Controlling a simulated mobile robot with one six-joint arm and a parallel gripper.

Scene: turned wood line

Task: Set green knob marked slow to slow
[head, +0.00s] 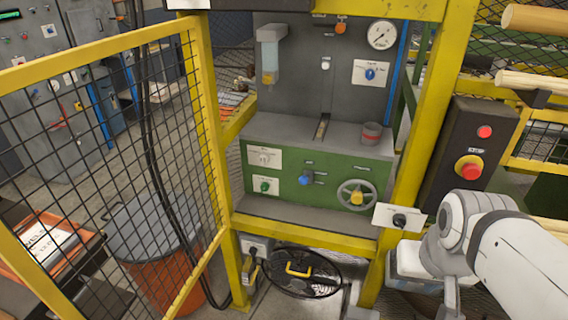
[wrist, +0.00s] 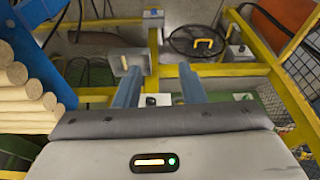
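The green knob (head: 265,187) sits on a small white plate at the lower left of the green machine front in the head view. Its label and pointer are too small to read. In the wrist view a small white plate with a dark greenish spot (wrist: 243,97), just right of the fingers, may be this knob; I cannot be sure. My gripper (wrist: 158,78) is open and empty, with its two blue-grey fingers well apart. It appears clear of the panel. Its fingertips cannot be made out in the head view, where my arm is at lower right.
A pale knob (head: 264,157) is just above, a blue knob (head: 307,178) and a handwheel (head: 357,195) to the right. A black knob on a white plate (head: 398,218) juts near my arm. Yellow posts and a mesh gate (head: 110,130) frame the machine.

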